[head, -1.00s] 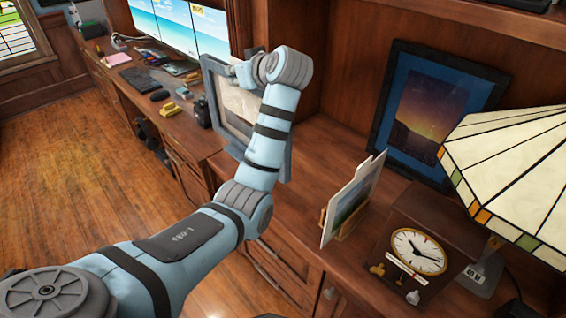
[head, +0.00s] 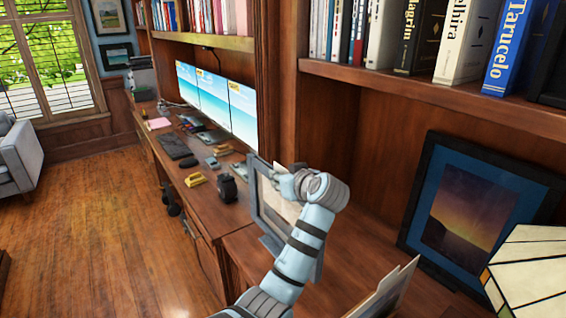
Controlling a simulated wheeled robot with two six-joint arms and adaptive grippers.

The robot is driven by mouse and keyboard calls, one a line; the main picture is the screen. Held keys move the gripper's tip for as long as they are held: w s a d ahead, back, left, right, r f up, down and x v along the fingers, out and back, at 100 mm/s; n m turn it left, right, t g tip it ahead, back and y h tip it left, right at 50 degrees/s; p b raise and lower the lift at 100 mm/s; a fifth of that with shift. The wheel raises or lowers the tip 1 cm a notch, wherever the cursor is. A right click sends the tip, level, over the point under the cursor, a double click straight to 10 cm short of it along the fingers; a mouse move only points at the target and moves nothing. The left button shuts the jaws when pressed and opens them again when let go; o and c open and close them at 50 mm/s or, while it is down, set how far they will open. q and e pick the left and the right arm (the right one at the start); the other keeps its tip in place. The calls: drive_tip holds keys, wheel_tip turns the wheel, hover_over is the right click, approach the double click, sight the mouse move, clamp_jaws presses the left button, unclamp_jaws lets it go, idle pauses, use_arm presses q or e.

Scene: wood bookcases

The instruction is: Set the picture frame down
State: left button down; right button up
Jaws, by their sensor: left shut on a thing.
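A grey picture frame (head: 262,215) with a pale picture stands upright at the left end of the wooden counter (head: 333,284), beside the lower desk. My left arm reaches across the front of it and hides much of its right half. My left gripper (head: 283,183) is shut on the frame near its upper part, and its fingers are largely hidden by the wrist. The frame's lower edge is close to the counter top, but I cannot tell whether it touches. My right gripper is out of view.
A blue framed picture (head: 470,215) leans at the back right. A card holder (head: 385,292) and a stained-glass lampshade (head: 530,265) are at the lower right. Monitors (head: 243,110) and small desk items stand left. A bookshelf (head: 430,95) overhangs the counter.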

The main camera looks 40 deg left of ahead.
use_arm(q)
wheel_tip(320, 180, down, 7)
drive_tip(key=shift+w+f, duration=0.1)
drive_tip(key=shift+w, duration=0.05)
drive_tip(key=shift+f+b, duration=0.4)
drive_tip(key=shift+f, duration=1.6)
drive_tip(key=c, duration=1.6)
unclamp_jaws()
drive_tip(key=shift+f, duration=0.1)
drive_tip(key=shift+o, duration=1)
drive_tip(key=shift+d, duration=0.1)
approach(286, 214)
drive_tip(key=shift+w+a+f, duration=0.25)
drive_tip(key=shift+w+f, duration=0.1)
drive_tip(key=shift+f, duration=0.05)
